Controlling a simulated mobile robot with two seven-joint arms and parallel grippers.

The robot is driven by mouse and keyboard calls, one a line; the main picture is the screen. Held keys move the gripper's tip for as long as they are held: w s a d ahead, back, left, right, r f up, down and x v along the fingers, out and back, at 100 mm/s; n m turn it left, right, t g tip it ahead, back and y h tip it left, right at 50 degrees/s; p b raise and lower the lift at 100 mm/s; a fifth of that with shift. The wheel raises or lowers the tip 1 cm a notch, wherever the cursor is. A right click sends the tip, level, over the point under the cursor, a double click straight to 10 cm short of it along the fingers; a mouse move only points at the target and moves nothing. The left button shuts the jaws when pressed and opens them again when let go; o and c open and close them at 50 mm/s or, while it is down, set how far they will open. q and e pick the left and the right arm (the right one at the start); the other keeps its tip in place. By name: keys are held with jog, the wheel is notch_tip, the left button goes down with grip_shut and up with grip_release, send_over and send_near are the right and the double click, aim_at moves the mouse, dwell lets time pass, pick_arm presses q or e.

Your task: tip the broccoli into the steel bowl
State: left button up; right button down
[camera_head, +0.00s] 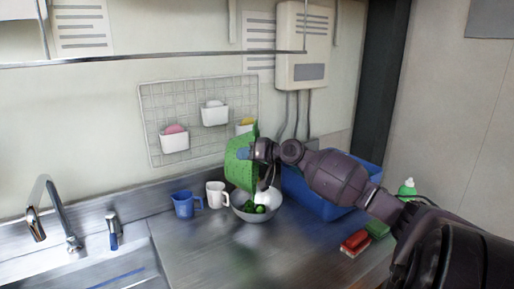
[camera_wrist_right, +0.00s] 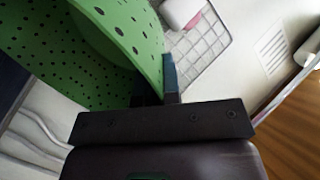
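The steel bowl (camera_head: 256,213) stands on the counter, with dark green broccoli (camera_head: 254,208) lying in it. A green colander with dark holes (camera_head: 238,163) is tipped steeply on its side above the bowl's left part. My right gripper (camera_head: 256,152) holds the colander by its rim, with the fingers shut on it. In the right wrist view the green perforated wall (camera_wrist_right: 120,50) fills the upper left, beside the fingers (camera_wrist_right: 158,88). The inside of the colander is mostly hidden. My left gripper is in neither view.
A blue mug (camera_head: 184,205) and a white mug (camera_head: 216,195) stand left of the bowl. A blue bin (camera_head: 318,195) is behind my right arm. Red (camera_head: 355,242) and green (camera_head: 378,229) sponges lie at right. The sink (camera_head: 110,270) is at left. The front counter is clear.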

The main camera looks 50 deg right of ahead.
jog(key=w+a+f+n+g+h+p, duration=0.25)
jog(key=w+a+g+h+p, duration=0.35)
jog(key=w+g+p, duration=0.4)
pick_arm(q)
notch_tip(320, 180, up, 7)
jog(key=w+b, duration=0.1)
jog(key=b, duration=0.3)
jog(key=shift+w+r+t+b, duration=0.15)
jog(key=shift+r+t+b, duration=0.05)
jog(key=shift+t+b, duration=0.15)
pick_arm(e)
notch_tip(320, 180, down, 8)
jog(key=w+a+g+h, duration=0.1)
jog(key=w+g+h, duration=0.1)
jog(key=g, duration=0.3)
jog(key=shift+w+a+f+n+g, duration=0.15)
jog(key=shift+a+f+n+g, duration=0.1)
jog(key=shift+a+n+g, duration=0.1)
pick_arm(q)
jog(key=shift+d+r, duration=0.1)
